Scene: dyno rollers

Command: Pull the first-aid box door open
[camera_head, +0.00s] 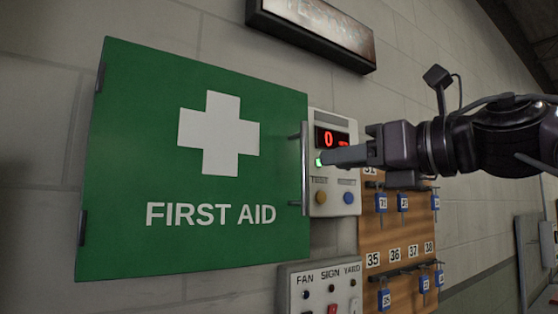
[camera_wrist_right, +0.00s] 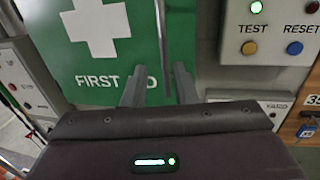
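The green first-aid box door (camera_head: 150,130) with a white cross and "FIRST AID" lettering is on the wall and looks shut. Its hinges are at the left edge. A vertical grey bar handle (camera_head: 304,168) stands at its right edge; it also shows in the right wrist view (camera_wrist_right: 161,40). My right gripper (camera_head: 325,157) comes from the right, its fingertips just right of the handle in the head view. In the wrist view its two fingers (camera_wrist_right: 159,82) are apart, with the bar lined up between them. Contact with the bar cannot be made out. My left gripper is out of view.
A grey tester box (camera_head: 333,205) with a red display and TEST and RESET buttons is close on the right, partly behind my gripper. A wooden key board (camera_head: 400,235) hangs below right. A FAN/SIGN/YARD switch panel (camera_head: 320,279) is below the door. A dark sign hangs above.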

